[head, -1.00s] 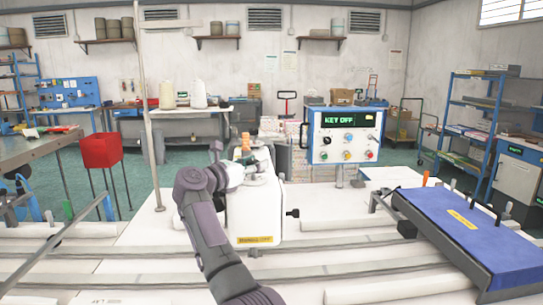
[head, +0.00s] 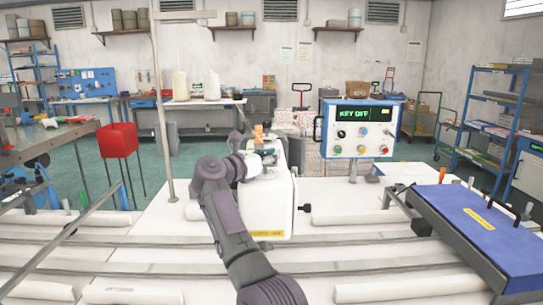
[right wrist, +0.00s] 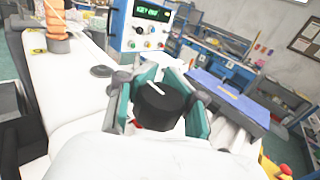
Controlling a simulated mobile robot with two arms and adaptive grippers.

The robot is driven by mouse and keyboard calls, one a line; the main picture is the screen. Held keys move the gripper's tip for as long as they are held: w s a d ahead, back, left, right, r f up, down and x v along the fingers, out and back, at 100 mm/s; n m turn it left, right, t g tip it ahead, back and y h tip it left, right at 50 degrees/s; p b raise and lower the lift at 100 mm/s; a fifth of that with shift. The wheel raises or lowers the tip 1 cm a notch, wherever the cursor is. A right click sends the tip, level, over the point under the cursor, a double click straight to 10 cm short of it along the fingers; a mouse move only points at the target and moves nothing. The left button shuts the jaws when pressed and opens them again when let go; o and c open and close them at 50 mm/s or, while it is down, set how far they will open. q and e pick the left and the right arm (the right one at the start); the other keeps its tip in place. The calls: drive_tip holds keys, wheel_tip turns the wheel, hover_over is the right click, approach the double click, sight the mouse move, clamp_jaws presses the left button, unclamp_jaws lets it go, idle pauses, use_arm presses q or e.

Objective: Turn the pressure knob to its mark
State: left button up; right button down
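The black pressure knob (right wrist: 158,104) with a white line on its top shows in the right wrist view. The teal fingers of my right gripper (right wrist: 160,92) stand on both sides of it, very close. I cannot tell whether they press on it. The line slants from upper left to lower right. I cannot make out a separate mark. In the head view, my right gripper (head: 262,155) is over the top of the white sewing machine (head: 268,208), and the knob is hidden there. My left gripper is not in view.
A control panel (head: 359,130) reading "KEY OFF" stands behind the machine and also shows in the right wrist view (right wrist: 140,27). A blue-topped unit (head: 485,232) lies to the right. An orange thread cone (right wrist: 56,20) is at the wrist view's upper left. A pole (head: 160,110) stands left of the machine.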

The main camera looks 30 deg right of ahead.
drive_tip(key=shift+w+a+f+t, duration=0.1)
drive_tip(key=shift+f+t, duration=0.15)
drive_tip(key=shift+t, duration=0.05)
